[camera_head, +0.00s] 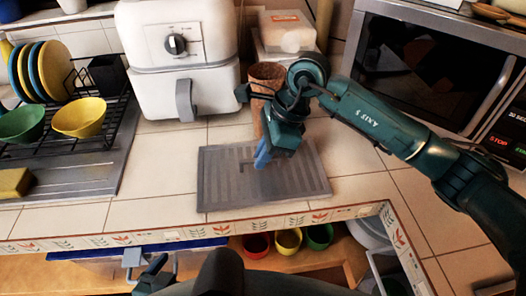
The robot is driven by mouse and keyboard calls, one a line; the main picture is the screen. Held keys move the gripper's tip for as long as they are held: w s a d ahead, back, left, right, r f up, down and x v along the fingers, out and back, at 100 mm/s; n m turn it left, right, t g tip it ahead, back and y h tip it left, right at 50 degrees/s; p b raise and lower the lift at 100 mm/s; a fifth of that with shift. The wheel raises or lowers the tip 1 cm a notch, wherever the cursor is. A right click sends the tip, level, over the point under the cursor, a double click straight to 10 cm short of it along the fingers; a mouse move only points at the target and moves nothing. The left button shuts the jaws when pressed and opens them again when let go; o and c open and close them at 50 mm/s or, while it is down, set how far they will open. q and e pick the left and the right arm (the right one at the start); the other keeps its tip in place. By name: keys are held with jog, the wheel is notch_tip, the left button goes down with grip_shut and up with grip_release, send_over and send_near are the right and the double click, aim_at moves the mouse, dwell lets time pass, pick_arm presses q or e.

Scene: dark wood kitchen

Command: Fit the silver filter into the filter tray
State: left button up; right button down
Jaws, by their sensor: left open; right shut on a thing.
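The silver filter (222,180) is a flat grey ridged panel on the tiled counter, close to its front edge. My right gripper (262,160) points down at its middle. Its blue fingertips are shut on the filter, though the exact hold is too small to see. I cannot tell whether the panel is lifted at all. My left gripper (150,272) is low at the bottom of the view, open and empty, in front of the counter's edge. It is close to a blue-edged pale front (95,260) with a metal handle. I cannot make out the filter tray for certain.
A white air fryer (185,60) and a brown cup (267,75) stand behind the filter. A dish rack (75,85) with plates and bowls is at left, a microwave (430,75) at right. Coloured bowls (288,241) sit on a shelf below the counter.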

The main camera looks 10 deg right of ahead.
jog(key=shift+f, duration=0.15)
jog(key=c, duration=1.5)
grip_release()
jog(key=shift+c, duration=0.2)
